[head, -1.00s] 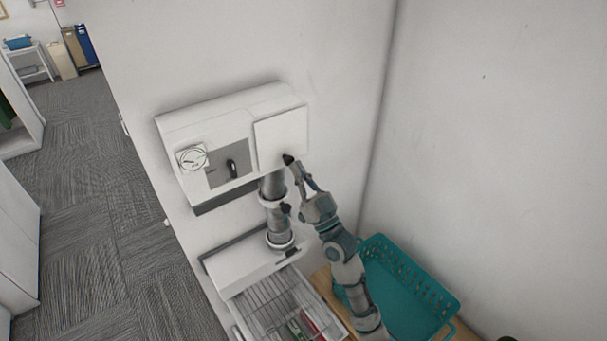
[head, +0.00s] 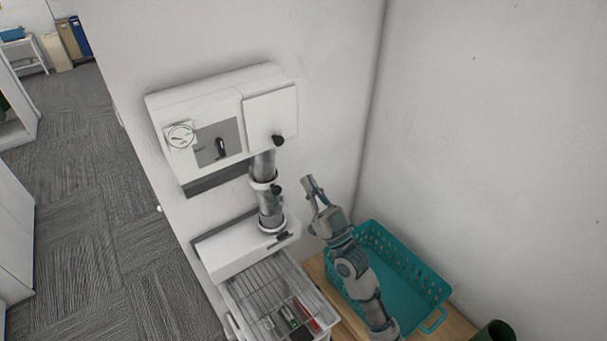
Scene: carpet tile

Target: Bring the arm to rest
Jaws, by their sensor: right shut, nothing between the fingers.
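My right gripper (head: 311,187) shows in the head view, right of the pipe below the white wall box. It is shut and empty, held in the air with its fingertips pointing up and apart from the box. My right arm (head: 353,268) comes up from the bottom, in front of the teal basket. My left gripper is not in view.
The white wall box (head: 222,123) has a closed door panel (head: 270,113) with a dark knob. A teal basket (head: 437,286) stands on a wooden surface. Carpet (head: 95,230) lies left.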

